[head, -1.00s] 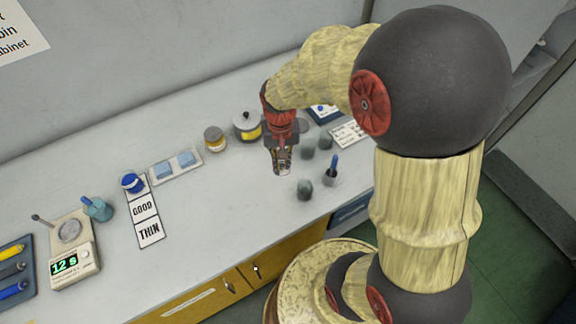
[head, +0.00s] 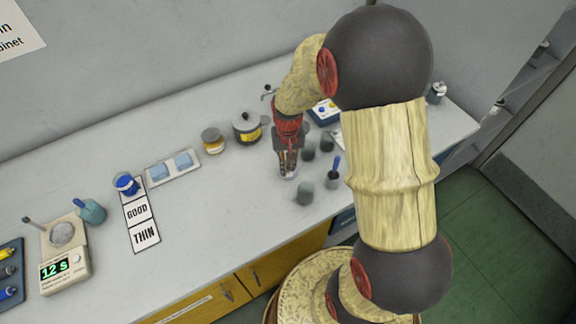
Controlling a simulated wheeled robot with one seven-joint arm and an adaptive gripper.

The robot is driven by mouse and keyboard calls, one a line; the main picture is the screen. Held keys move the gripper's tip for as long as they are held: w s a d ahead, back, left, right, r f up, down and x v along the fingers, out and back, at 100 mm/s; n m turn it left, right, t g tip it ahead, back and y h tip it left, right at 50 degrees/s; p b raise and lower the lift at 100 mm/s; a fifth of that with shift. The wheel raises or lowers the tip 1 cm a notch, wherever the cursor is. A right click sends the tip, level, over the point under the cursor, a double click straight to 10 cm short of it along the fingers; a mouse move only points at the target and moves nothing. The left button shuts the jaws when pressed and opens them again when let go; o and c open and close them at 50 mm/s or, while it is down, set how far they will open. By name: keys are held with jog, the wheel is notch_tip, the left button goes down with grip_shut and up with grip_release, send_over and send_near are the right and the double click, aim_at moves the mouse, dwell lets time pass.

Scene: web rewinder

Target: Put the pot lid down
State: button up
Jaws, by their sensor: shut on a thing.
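A grey metal pot (head: 239,135) with a yellow label stands near the wall, left of my gripper. Its top looks grey with a dark knob (head: 247,116), so a lid seems to sit on it. My gripper (head: 289,173) points down over the bench, to the right of the pot and nearer the front. It is shut on a small pale thing between its fingertips. The fingers mostly hide this thing, and I cannot tell what it is or whether it touches the bench.
Grey-green cylinders (head: 304,193) and a holder with a blue-handled tool (head: 334,176) stand close to my gripper. An amber jar (head: 213,143) stands left of the pot.

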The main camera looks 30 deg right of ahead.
jog(key=shift+f, duration=0.1)
jog(key=shift+o, duration=1.4)
jog(key=o, duration=0.5)
jog(key=shift+c, duration=0.2)
notch_tip(320, 180, up, 12)
jog(key=p, duration=0.4)
notch_tip(320, 180, up, 13)
jog(key=n+t, duration=0.2)
jog(key=t, duration=0.1)
send_over(288, 167)
jog(key=s+a, duration=0.6)
jog(key=s, duration=0.1)
jog(key=s+a+r+n+t, duration=0.2)
jog(key=s+r, duration=0.4)
jog(key=s, duration=0.3)
jog(key=shift+s+a+r+n+t, duration=0.15)
jog(key=shift+s+a+n+t, duration=0.2)
jog(key=shift+a, duration=0.4)
